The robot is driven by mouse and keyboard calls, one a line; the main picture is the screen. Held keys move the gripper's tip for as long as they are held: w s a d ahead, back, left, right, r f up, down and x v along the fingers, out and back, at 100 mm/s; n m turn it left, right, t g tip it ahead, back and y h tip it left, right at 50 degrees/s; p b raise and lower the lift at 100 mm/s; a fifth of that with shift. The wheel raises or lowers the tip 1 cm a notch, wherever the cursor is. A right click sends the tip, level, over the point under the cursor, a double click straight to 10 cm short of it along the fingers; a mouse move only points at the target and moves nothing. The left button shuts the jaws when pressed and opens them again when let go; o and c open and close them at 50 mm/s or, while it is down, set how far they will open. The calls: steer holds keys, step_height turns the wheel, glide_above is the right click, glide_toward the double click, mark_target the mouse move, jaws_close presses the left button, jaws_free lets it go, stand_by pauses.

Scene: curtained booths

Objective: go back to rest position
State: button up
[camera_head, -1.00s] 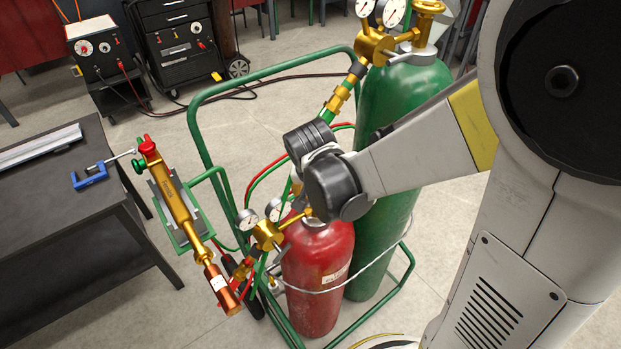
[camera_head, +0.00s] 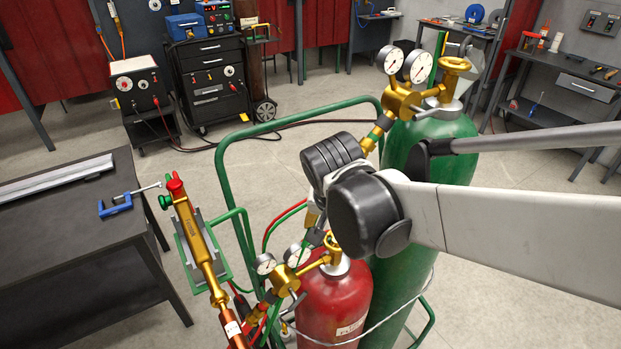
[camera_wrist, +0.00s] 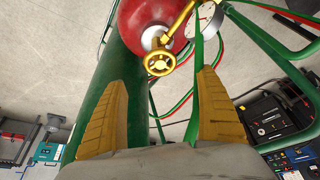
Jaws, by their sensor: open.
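My gripper (camera_wrist: 163,80) is open and empty in the wrist view, with its two tan fingers apart. Beyond the fingertips are the gold valve wheel (camera_wrist: 159,63) and the red cylinder (camera_wrist: 143,15). In the head view my arm reaches in from the right, in front of the green cylinder (camera_head: 440,145). My dark wrist joint hangs above the red cylinder (camera_head: 335,302), and the fingers cannot be made out there. I cannot tell whether the gripper touches anything.
The green cart frame (camera_head: 226,170) surrounds the cylinders, with gauges (camera_head: 405,66) and hoses close to my arm. A gold torch (camera_head: 196,235) sits in a holder at the left. A dark table (camera_head: 80,240) stands left, a workbench (camera_head: 560,85) back right. Floor (camera_head: 490,275) is clear at right.

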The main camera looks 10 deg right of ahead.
steer(key=shift+v, duration=1.1)
steer(key=s+d+r+n+t+y, duration=0.2)
steer(key=s+n, duration=0.3)
steer(key=s, duration=0.3)
steer(key=shift+s+n+t, duration=0.3)
steer(key=shift+s+t, duration=0.05)
steer(key=shift+t, duration=0.25)
